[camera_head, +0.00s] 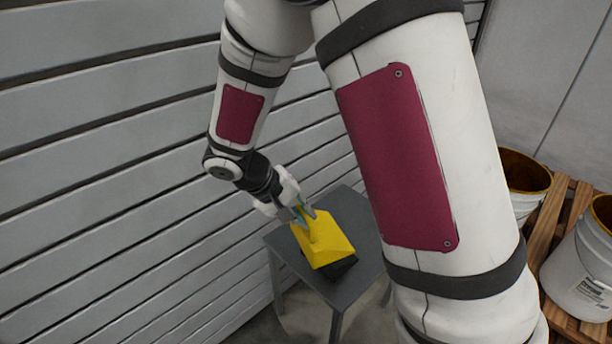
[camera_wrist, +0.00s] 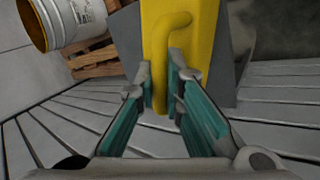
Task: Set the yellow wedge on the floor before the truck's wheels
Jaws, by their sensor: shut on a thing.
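The yellow wedge (camera_head: 325,243) is at a small dark grey table (camera_head: 352,209) in the head view. A dark patch shows beneath its lower right edge; I cannot tell whether the wedge still touches the table top. My gripper (camera_head: 303,212) comes down from the upper left and is shut on the wedge's handle. In the wrist view the wedge (camera_wrist: 205,20) fills the top middle, and its curved yellow handle (camera_wrist: 161,60) lies between the teal fingers of my gripper (camera_wrist: 165,95). No truck or wheels are in view.
A grey slatted wall (camera_head: 110,190) runs close along the left side of the table. White buckets (camera_head: 583,265) stand on a wooden pallet (camera_head: 550,222) at the right. A little bare floor (camera_head: 300,325) shows by the table's legs.

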